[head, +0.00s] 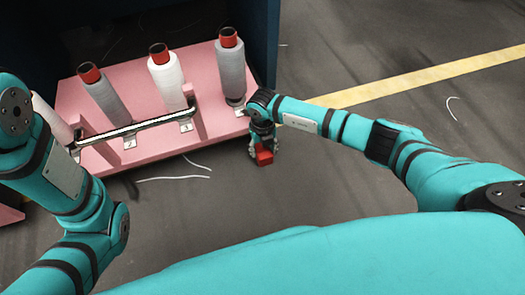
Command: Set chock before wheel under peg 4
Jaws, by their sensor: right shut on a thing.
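A red block, which looks like the chock (264,157), is between the fingers of my right gripper (263,150), which is shut on it. The gripper points down, close beside the front right corner of the pink creel cart (153,83). The block is low, near the floor; I cannot tell whether it touches it. The peg at the right end of the cart carries a grey bobbin (232,72) with a red top. The wheel under that end is not visible. My left arm shows at the left, but its gripper is not in view.
Other bobbins on the cart include a white one (167,82) and a grey one (105,98). A metal bar (135,128) runs along the cart's front. White thread scraps (180,178) lie on the floor. The floor right of the cart is clear to the yellow line (420,76).

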